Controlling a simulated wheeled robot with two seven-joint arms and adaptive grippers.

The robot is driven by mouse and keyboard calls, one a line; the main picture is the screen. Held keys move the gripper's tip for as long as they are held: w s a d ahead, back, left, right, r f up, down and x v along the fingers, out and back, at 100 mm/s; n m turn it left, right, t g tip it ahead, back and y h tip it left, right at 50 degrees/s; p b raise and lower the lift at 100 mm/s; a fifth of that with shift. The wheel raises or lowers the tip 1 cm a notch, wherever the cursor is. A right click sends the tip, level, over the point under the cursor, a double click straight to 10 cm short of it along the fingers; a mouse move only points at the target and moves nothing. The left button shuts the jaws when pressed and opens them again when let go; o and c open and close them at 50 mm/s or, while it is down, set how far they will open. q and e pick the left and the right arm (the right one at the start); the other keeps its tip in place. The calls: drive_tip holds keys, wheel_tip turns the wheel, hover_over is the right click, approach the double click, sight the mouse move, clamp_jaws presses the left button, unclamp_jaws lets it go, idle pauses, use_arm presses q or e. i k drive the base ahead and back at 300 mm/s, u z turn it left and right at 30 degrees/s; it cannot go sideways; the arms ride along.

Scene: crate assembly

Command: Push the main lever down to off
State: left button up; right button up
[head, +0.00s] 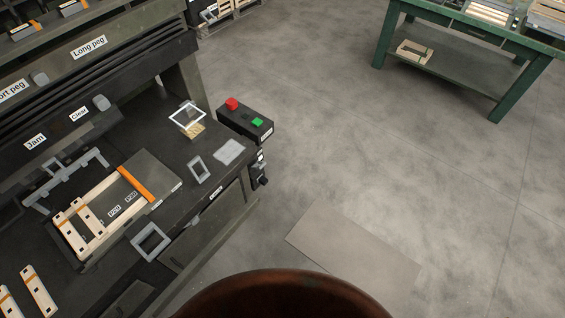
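A small dark device with light-coloured parts (261,168) is fixed to the right end of the dark workbench, below the control box. It may be the main lever, but it is too small to tell its handle position. The black control box (245,122) sits on the bench's right corner, with a red button (232,103) and a green button (257,122). Neither of my grippers is in view.
The dark workbench (222,205) fills the left side. It carries a wooden crate part (104,209), an orange strip (136,184) and grey frames (151,241). A flat mat (353,250) lies on open floor. A green table (440,95) stands at the upper right.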

sight(254, 167)
drive_tip(key=z, duration=0.1)
drive_tip(key=i, duration=1)
drive_tip(key=u, duration=0.7)
